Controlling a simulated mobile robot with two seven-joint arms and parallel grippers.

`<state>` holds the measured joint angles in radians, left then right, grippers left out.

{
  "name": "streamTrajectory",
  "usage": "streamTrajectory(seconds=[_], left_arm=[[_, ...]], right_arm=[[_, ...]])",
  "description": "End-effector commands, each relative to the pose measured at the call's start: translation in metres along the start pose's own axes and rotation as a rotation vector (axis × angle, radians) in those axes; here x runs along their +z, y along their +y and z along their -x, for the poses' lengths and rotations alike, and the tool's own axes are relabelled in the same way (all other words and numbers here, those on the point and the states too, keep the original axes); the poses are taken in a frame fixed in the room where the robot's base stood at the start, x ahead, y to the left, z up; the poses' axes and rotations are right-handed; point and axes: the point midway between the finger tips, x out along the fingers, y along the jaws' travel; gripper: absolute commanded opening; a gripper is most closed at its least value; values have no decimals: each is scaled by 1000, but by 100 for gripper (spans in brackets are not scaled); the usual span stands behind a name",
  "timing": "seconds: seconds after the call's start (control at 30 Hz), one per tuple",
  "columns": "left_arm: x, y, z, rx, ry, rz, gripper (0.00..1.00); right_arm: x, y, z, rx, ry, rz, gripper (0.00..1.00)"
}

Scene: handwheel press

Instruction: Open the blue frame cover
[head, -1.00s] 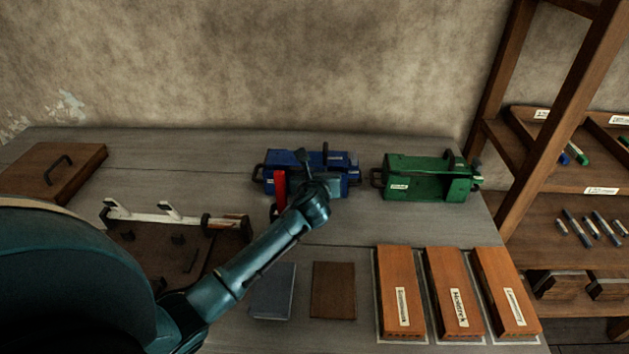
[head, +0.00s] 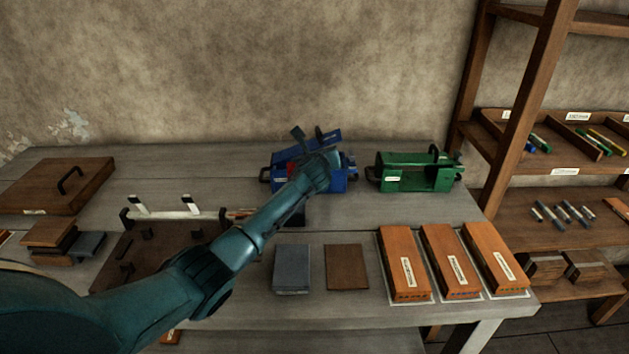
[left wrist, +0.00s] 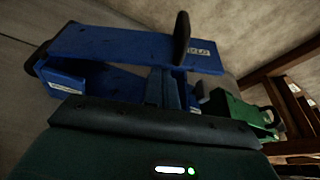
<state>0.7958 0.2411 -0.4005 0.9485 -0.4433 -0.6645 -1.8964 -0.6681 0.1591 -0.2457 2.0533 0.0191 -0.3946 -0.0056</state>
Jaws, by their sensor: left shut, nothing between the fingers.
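The blue frame (head: 345,183) stands at the back middle of the table, partly hidden behind my left arm. Its blue cover (head: 326,138) is tilted up off the body, with a black handle on it. In the left wrist view the raised cover (left wrist: 130,45) slants above the blue body (left wrist: 65,80), with a gap between them. My left gripper (head: 318,162) is at the frame, shut and empty. In the left wrist view its fingers (left wrist: 163,88) reach into that gap, under the cover; whether they touch it I cannot tell. My right gripper is not in view.
A green frame (head: 415,175) stands just right of the blue one. Several orange-brown boxes (head: 450,262), a grey block (head: 292,268) and a brown block (head: 347,266) lie in front. A wooden shelf (head: 560,190) stands at the right. The table between the frames and boxes is clear.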

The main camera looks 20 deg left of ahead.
Motion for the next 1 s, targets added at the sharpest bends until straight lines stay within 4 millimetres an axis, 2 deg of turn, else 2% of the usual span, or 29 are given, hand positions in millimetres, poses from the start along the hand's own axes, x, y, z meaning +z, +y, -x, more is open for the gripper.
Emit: streamTrajectory(seconds=[0.43, 0.53, 1.0], left_arm=[[3, -2, -2, 0, -2, 0, 0], [9, -3, 0, 0, -4, 1, 0], [82, -26, 25, -2, -4, 0, 0]], right_arm=[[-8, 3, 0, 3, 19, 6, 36], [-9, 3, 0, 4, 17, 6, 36], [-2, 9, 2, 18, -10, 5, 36]])
